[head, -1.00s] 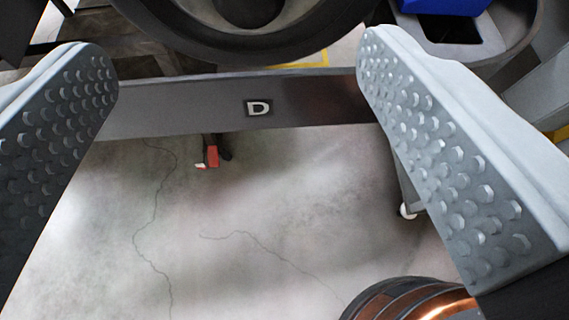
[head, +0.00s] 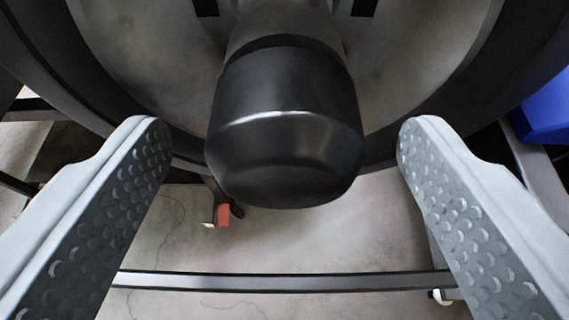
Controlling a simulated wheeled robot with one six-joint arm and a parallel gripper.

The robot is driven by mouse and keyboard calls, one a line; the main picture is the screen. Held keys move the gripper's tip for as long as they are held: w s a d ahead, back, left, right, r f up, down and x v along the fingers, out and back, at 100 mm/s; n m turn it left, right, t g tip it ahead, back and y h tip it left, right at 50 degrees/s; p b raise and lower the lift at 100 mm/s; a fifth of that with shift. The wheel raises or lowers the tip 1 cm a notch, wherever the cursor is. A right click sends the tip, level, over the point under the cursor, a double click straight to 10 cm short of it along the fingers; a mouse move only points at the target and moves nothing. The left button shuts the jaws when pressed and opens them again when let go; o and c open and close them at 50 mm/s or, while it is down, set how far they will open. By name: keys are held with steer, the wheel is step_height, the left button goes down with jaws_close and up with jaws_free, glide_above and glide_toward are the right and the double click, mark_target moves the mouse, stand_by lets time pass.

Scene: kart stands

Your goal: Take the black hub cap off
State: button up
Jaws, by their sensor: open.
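The black hub cap (head: 285,135) is a glossy dark cylinder with a rounded end. It sticks out from the centre of the wheel (head: 400,65) toward the camera, in the upper middle of the head view. My gripper (head: 282,140) is open, with one dimpled grey finger on the left and one on the right. The hub cap shows between the two fingers, with a clear gap on each side. No contact is visible. The top of the wheel is out of view.
A dark stand bar (head: 290,282) crosses below the wheel. A small red part (head: 222,215) shows beneath the wheel, near the floor. A blue object (head: 545,110) is at the right edge. The pale floor (head: 350,230) is visible below the hub cap.

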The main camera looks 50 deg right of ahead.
mark_target(285, 115)
steer(key=shift+x, duration=2.15)
steer(key=c, duration=1.2)
steer(key=shift+s+a, duration=0.95)
steer(key=shift+a, duration=0.25)
steer(key=shift+s+a, duration=0.95)
steer(key=shift+a, duration=0.25)
